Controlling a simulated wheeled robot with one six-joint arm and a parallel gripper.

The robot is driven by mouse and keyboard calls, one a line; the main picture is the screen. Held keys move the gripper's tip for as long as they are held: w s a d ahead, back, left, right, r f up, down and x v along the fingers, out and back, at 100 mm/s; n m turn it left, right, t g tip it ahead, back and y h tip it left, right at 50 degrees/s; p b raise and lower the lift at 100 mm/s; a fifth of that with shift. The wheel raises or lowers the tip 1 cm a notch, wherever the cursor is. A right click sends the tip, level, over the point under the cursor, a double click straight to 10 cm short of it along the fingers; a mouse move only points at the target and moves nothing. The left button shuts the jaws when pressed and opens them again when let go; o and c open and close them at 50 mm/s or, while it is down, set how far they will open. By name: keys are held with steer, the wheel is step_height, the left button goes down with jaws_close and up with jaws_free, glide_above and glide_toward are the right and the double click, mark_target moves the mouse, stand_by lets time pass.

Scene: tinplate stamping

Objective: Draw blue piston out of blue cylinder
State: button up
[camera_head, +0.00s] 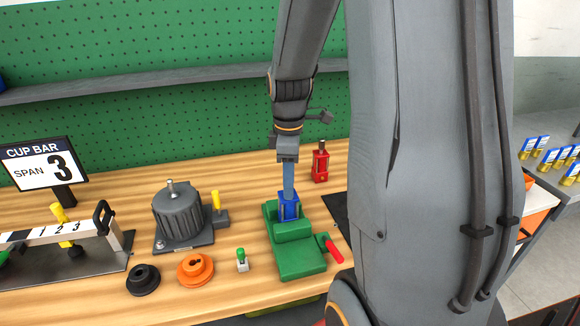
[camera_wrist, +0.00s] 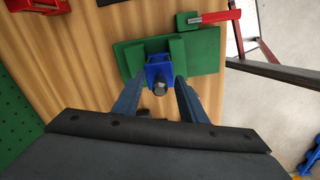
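The blue cylinder (camera_head: 288,207) stands upright in the jaws of a green vise (camera_head: 300,262). In the wrist view the blue cylinder (camera_wrist: 157,70) shows from above, with the grey end of its piston rod (camera_wrist: 160,89) pointing toward the camera. My gripper (camera_head: 289,190) points down right above the cylinder. In the wrist view my gripper (camera_wrist: 160,84) is open, with one finger on each side of the rod end and visible gaps between. In the head view the fingers hide the rod. How deep the piston sits in the cylinder cannot be told.
A red cylinder (camera_head: 320,162) stands behind and right of the vise. The vise's red handle (camera_head: 334,250) sticks out at right. A small green-topped part (camera_head: 242,258), an orange ring (camera_head: 195,269) and a grey motor-like unit (camera_head: 180,212) are to the left.

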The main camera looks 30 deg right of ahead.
steer(key=shift+f, duration=0.65)
steer(key=c, duration=0.7)
steer(key=shift+r, duration=0.1)
steer(key=shift+c, duration=0.2)
steer(key=shift+r, duration=0.1)
steer(key=shift+r+p, duration=0.35)
steer(key=shift+p, duration=0.2)
steer(key=shift+r+p, duration=2.6)
steer(key=shift+r, duration=0.2)
steer(key=shift+r+p, duration=0.5)
steer(key=shift+r, duration=1.5)
